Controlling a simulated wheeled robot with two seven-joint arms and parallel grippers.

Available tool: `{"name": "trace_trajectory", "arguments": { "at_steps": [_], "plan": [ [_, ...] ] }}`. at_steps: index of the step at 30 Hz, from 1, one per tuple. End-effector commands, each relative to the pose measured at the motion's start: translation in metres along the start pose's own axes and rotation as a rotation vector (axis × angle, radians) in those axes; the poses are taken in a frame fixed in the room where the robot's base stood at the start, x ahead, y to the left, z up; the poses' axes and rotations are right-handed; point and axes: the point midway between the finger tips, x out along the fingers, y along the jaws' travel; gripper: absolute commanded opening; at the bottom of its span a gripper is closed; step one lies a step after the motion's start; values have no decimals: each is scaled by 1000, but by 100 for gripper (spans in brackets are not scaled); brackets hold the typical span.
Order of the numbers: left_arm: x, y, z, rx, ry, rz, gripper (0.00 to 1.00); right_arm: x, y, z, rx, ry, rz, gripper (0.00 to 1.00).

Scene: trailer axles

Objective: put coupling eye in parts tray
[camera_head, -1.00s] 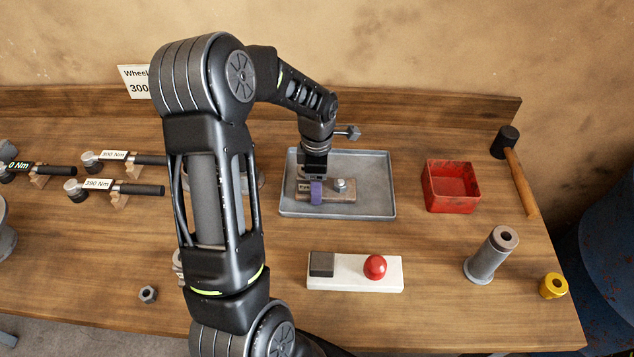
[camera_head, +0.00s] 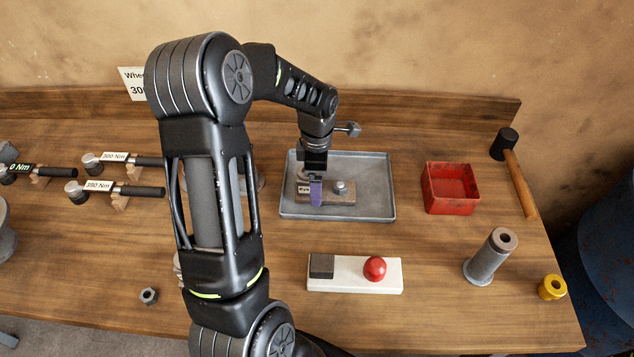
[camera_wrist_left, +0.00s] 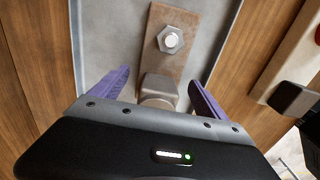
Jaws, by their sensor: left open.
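The grey metal parts tray (camera_head: 376,185) lies mid-table; its floor also shows in the left wrist view (camera_wrist_left: 110,32). In it lies a flat brown plate (camera_head: 345,197) with a hex nut or bolt head on it (camera_wrist_left: 170,40). A rounded grey-brown metal piece (camera_wrist_left: 158,88), perhaps the coupling eye, sits at the plate's near end. My left gripper (camera_head: 315,198) is low over the tray's left part. Its purple fingers (camera_wrist_left: 158,82) are open, one on each side of the metal piece, with visible gaps. The head view hides most of this piece behind the gripper.
A red bin (camera_head: 452,190) stands right of the tray. A white block with a red ball (camera_head: 375,268) lies in front. A grey cylinder (camera_head: 490,258), yellow nut (camera_head: 552,287) and mallet (camera_head: 518,175) are at the right. Torque wrenches (camera_head: 120,188) lie at the left.

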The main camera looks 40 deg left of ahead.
Motion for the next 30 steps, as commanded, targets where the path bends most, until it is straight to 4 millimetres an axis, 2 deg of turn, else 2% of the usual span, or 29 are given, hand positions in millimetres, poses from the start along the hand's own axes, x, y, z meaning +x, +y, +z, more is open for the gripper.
{"name": "trace_trajectory", "arguments": {
  "at_steps": [1, 9, 15, 19, 30],
  "plan": [
    [-12, 1, 0, 0, -1, 3, 85, -5, -1, 0, 0, -1, 1, 46],
    [-66, 1, 1, 0, -2, 4, 85, -3, 0, 0, 1, -1, 1, 46],
    [-96, 0, 0, 1, -1, 2, 85, -3, 0, 0, 1, -1, 2, 46],
    [-103, 0, 0, 0, 0, 1, 85, -3, 0, 0, 1, -1, 2, 46],
    [-104, 0, 0, 0, 0, 0, 85, -3, -1, 0, 1, -1, 1, 46]
  ]
}}
